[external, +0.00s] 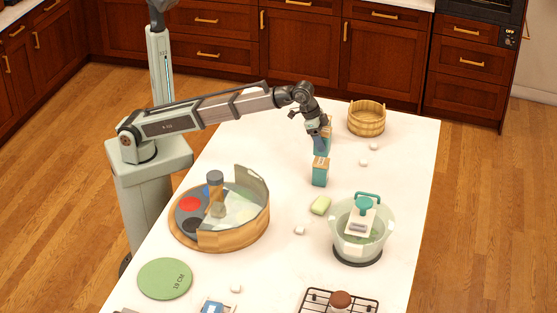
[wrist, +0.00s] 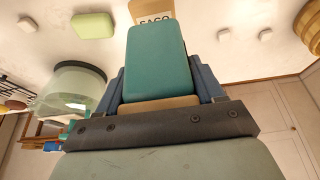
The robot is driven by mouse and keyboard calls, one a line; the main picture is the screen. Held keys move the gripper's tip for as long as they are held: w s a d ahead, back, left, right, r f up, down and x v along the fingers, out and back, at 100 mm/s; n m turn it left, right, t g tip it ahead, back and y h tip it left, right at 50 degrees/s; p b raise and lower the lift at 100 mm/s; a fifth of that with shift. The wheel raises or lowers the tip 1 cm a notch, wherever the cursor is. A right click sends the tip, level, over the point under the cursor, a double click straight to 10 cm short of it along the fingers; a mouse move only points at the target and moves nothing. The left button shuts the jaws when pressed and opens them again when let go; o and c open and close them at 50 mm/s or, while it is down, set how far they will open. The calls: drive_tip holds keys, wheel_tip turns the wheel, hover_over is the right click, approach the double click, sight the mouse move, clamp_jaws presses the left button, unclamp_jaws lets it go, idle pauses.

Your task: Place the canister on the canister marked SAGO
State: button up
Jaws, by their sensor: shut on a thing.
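My gripper (external: 322,133) is shut on a teal canister (external: 321,147) with a wood-coloured end. In the wrist view the held canister (wrist: 155,60) fills the space between the blue fingers (wrist: 160,88), with its wood-coloured end towards the gripper. A second teal canister (external: 320,176) with a wood-coloured top stands on the counter, just below the held one in the external view. In the wrist view a wood-coloured surface with dark lettering, the marked canister (wrist: 150,9), shows past the held one; its lettering is partly covered and seems to read SAGO. I cannot tell the gap between the canisters.
A wooden bucket (external: 366,119) stands behind to the right. A green soap-like block (external: 320,205) and a glass bowl (external: 361,240) with a teal-handled item are in front. A round wooden tray (external: 262,217) stands left. Small white lumps (external: 363,162) lie about the white counter (external: 405,165).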

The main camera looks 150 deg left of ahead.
drive_tip(key=shift+f, duration=1.7)
drive_tip(key=shift+f, duration=0.1)
drive_tip(key=o, duration=1.2)
drive_tip(key=v, duration=1.2)
